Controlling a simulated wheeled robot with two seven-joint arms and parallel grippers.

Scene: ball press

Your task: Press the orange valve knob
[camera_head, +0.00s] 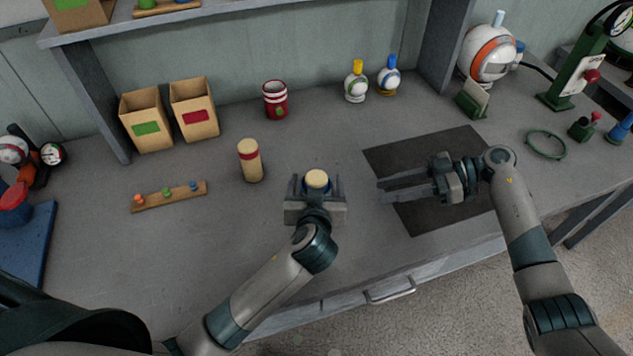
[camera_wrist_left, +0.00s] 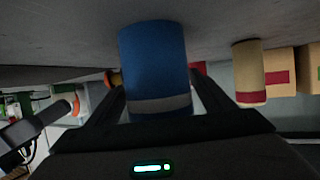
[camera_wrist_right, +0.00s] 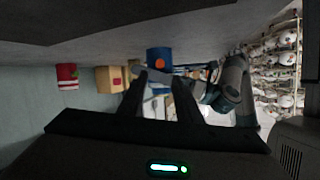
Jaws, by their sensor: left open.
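A blue cylinder with a cream top (camera_head: 317,179) stands upright on the workbench. It shows large in the left wrist view (camera_wrist_left: 155,68) and farther off in the right wrist view (camera_wrist_right: 153,54). The round orange valve knob (camera_wrist_right: 160,63) is on its side facing my right gripper; the head view does not show the knob. My left gripper (camera_head: 316,185) is open, with one finger on each side of the cylinder; contact is not clear. My right gripper (camera_head: 380,190) is open and empty, low over the dark mat, pointing left toward the cylinder with a gap between.
A cream cylinder with a red band (camera_head: 250,161) stands left of the left gripper. A wooden strip with coloured pegs (camera_head: 169,197) and two cardboard boxes (camera_head: 147,120) are farther left. A red striped can (camera_head: 275,100) stands behind. The dark mat (camera_head: 420,222) is otherwise clear.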

